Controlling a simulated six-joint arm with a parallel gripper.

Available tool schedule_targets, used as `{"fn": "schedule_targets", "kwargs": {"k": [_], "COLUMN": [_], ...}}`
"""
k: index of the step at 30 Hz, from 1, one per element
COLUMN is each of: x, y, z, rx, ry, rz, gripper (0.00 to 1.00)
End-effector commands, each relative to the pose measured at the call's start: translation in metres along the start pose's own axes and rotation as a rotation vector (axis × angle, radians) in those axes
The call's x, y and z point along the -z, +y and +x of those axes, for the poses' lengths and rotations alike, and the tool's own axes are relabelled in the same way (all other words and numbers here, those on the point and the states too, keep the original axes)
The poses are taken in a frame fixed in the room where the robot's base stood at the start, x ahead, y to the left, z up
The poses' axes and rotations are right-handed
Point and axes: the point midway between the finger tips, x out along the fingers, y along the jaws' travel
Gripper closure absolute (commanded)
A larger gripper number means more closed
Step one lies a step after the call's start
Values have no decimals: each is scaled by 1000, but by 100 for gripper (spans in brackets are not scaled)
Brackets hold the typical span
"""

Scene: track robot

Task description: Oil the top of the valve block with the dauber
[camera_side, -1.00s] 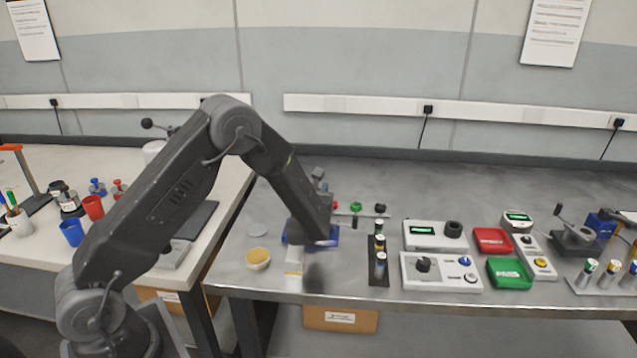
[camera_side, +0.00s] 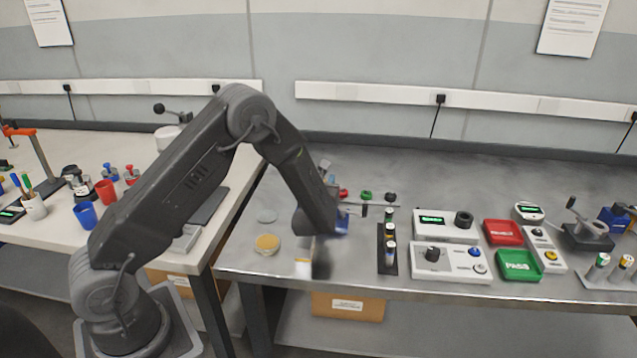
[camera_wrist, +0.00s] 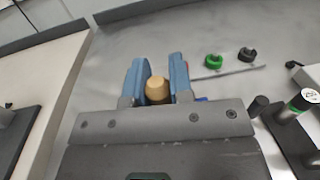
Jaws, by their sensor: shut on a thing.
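My gripper (camera_wrist: 155,75) has blue fingers shut on a tan, rounded piece (camera_wrist: 157,88), which looks like the dauber's handle end. Its lower end is hidden. In the side view my gripper (camera_side: 325,238) is blurred and low over the front left of the metal bench, right of the shallow dish (camera_side: 267,243) with a yellow pad. A small pale block (camera_side: 304,266) shows beside and partly behind the gripper. I cannot tell whether anything touches it. I cannot make out the valve block for certain.
A bar with red, green (camera_side: 366,195) and black knobs lies behind the gripper. A dark rack (camera_side: 388,262) with several batteries stands close on the right. Control boxes (camera_side: 445,262) and red and green trays (camera_side: 519,265) lie further right. The back of the bench is clear.

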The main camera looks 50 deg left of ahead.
Motion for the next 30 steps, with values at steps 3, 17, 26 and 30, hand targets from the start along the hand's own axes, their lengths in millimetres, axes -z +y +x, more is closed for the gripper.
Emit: {"fn": "schedule_targets", "kwargs": {"k": [3, 17, 26, 30], "x": [0, -3, -3, -3], "y": [-12, 24, 8, -4], "z": [1, -12, -10, -9], "rx": [2, -2, 2, 2], "ry": [-1, 1, -1, 0], "rz": [0, 2, 0, 0], "gripper": [100, 100, 100, 100]}}
